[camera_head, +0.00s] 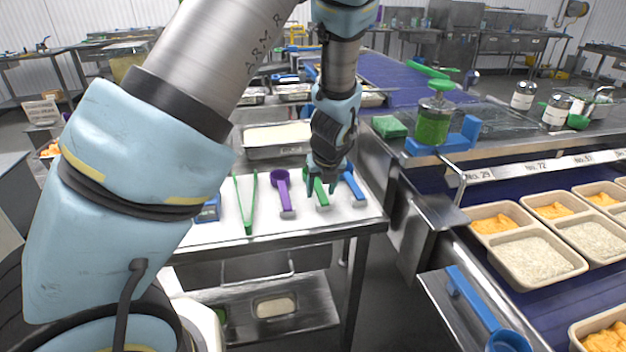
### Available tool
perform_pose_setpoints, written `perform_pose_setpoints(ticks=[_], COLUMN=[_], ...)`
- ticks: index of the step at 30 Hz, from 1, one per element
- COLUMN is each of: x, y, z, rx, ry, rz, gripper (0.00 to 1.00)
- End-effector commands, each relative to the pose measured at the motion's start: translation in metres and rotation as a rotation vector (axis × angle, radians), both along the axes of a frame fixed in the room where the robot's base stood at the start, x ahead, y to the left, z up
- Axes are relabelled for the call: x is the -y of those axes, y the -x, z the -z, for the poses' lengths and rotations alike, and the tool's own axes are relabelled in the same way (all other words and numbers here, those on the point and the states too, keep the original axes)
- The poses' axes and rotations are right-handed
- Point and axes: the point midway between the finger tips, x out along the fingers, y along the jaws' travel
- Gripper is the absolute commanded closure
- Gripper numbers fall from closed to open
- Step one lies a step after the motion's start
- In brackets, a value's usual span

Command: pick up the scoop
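Three scoops lie in a row on the white tabletop: a purple scoop (282,189), a green scoop (320,193) and a blue scoop (353,184). My gripper (322,187) points down over the green scoop, with its fingers apart on either side of the green handle. The gripper hides the upper part of the green scoop, and I cannot tell whether the fingers touch it. The purple scoop is to the left of the gripper and the blue scoop close to its right. Another blue scoop (474,306) lies on a metal side shelf at the lower right.
Green tongs (246,207) and a small blue item (208,210) lie left of the scoops on the table (225,236). A metal pan (272,150) stands behind. A conveyor with trays of rice and orange food (535,262) runs at right. A green-filled jar (433,125) stands near it.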

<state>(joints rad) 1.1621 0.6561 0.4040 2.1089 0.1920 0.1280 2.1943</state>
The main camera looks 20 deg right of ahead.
Motion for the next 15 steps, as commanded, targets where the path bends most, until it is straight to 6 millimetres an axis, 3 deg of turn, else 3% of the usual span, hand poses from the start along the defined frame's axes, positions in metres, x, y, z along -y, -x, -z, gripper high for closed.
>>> perform_pose_setpoints(ticks=[1,12,15], x=[0.0,-0.0001,-0.0001], y=[0.0001,0.0003,0.0002], z=[-0.0001,-0.0002,-0.0002], rx=[0.0,0.0,0.0], ry=[0.0,0.0,0.0], rz=[0.0,0.0,0.0], gripper=[0.51,0.93,1.0])
